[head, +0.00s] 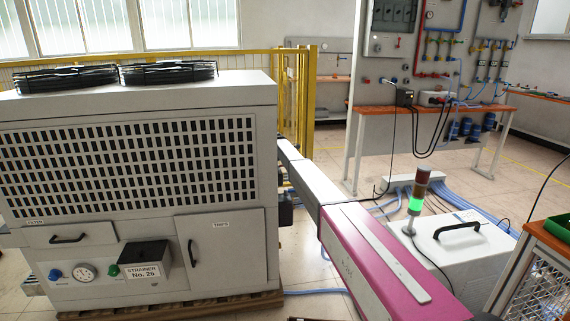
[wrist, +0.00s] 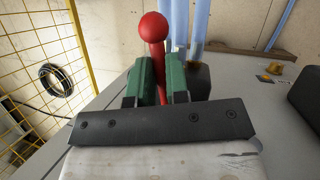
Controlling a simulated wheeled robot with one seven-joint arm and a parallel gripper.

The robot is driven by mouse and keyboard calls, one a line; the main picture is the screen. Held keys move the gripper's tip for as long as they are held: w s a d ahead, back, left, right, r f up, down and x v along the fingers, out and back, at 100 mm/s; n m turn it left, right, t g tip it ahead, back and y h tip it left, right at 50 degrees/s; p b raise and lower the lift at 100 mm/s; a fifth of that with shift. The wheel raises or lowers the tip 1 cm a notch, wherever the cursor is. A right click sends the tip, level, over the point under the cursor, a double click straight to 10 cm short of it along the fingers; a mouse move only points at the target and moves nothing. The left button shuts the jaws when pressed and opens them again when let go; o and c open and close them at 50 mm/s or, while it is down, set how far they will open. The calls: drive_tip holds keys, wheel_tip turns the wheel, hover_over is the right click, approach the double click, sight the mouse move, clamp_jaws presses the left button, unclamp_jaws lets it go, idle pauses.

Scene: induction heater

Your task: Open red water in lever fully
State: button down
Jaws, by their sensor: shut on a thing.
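The red water in lever (wrist: 154,27) shows in the wrist view as a red rod with a round red ball end. My gripper (wrist: 162,75) has its two green fingers closed on either side of the red rod, below the ball. The ball sticks out past the fingertips. The lower part of the lever and its valve are hidden by the fingers and the black gripper bar. In the head view, the lever and my gripper cannot be seen.
In the wrist view, light blue hoses (wrist: 200,22) run just beyond the lever, and a yellow mesh fence (wrist: 38,60) stands at left. In the head view, a large grey cabinet (head: 225,245) fills the left. A grey box (head: 460,250) with a lit green signal tower (head: 416,204) stands at right.

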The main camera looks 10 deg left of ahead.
drive_tip(key=shift+s+d+m+g+h, duration=0.1)
drive_tip(key=shift+s+m+g+h, duration=0.35)
drive_tip(key=shift+m, duration=0.65)
drive_tip(key=shift+s, duration=0.1)
drive_tip(key=c, duration=1.1)
unclamp_jaws()
